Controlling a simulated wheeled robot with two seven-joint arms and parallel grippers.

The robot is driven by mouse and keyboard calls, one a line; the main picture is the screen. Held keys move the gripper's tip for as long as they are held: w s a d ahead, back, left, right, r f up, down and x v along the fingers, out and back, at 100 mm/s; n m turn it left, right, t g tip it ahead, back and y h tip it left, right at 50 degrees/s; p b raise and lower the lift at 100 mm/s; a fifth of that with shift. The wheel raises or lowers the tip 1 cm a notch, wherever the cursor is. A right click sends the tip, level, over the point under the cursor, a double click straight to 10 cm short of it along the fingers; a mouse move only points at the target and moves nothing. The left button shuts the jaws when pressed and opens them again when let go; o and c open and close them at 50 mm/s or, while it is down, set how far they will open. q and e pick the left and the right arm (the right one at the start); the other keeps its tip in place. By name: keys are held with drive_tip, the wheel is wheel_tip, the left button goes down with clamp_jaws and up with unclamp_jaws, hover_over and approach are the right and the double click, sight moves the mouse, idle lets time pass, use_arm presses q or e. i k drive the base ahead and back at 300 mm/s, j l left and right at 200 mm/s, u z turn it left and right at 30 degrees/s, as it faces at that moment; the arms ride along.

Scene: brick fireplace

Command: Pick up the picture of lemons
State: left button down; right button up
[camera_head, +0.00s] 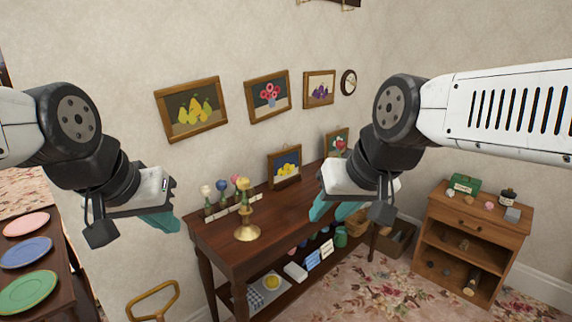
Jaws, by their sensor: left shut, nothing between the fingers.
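A small framed picture of yellow lemons on a blue ground (285,167) stands upright at the back of the dark wooden table (222,238), close to the wall. My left gripper (162,222) is left of the table's left end, well apart from the picture, with its teal fingertips together and empty. My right gripper (321,209) hangs in front of the table, right of and nearer than the lemon picture, apart from it. Its teal fingers show side-on, so I cannot tell their opening.
A brass candlestick (246,212) and several flowers in small bottles (222,198) stand on the table's left part. Another framed picture (337,142) stands behind my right arm. Wall pictures show pears (192,108), flowers (268,92) and purple fruit (319,89). A small cabinet (468,226) stands right.

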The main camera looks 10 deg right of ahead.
sight(282, 164)
drive_tip(key=i+l+u, duration=0.1)
drive_tip(key=l, duration=0.25)
drive_tip(key=i+l+u, duration=0.1)
drive_tip(key=l, duration=0.25)
drive_tip(key=i+l+u, duration=0.25)
drive_tip(key=l, duration=0.45)
drive_tip(key=i+l+u, duration=0.1)
drive_tip(key=i+l, duration=0.15)
drive_tip(key=l, duration=0.15)
drive_tip(key=i+l+u, duration=0.3)
drive_tip(key=i+l, duration=0.4)
drive_tip(key=i, duration=0.15)
